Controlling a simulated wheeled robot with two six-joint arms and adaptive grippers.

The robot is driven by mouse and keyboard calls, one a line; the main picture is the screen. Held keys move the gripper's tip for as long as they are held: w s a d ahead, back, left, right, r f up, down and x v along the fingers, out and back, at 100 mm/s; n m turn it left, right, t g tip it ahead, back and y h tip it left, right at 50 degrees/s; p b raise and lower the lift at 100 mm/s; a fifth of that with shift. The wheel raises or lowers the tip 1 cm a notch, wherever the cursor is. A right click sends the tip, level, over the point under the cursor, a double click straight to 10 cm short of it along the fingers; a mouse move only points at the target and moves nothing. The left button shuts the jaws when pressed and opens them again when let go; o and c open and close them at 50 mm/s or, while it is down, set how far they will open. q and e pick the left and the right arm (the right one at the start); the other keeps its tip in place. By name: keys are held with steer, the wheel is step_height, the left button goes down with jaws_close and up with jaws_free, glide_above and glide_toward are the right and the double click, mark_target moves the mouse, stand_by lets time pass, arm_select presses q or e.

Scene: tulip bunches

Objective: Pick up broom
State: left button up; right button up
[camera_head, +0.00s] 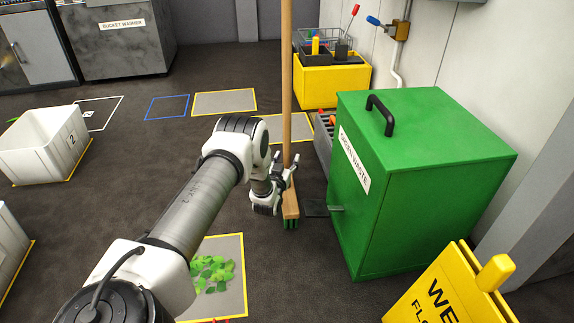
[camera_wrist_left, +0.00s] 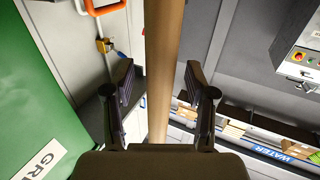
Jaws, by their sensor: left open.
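The broom stands upright on the dark floor, with a long wooden handle (camera_head: 287,80) and a head with green bristles (camera_head: 290,222) at the bottom. My left gripper (camera_head: 287,172) is open at the lower part of the handle, just above the broom head. In the left wrist view the handle (camera_wrist_left: 163,70) runs between the two spread fingers (camera_wrist_left: 160,90), with a gap visible on both sides. My right gripper is not in view.
A green waste bin (camera_head: 430,170) stands close to the right of the broom. A yellow wet-floor sign (camera_head: 450,290) is at the lower right. Green leaves (camera_head: 212,272) lie on a marked floor square. White crates (camera_head: 40,145) are at the left; open floor lies between.

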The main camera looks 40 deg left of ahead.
arm_select(q)
steer(key=shift+w+a, duration=0.2)
steer(key=shift+w, duration=0.15)
steer(key=shift+r, duration=0.1)
jaws_close()
steer(key=shift+r, duration=0.1)
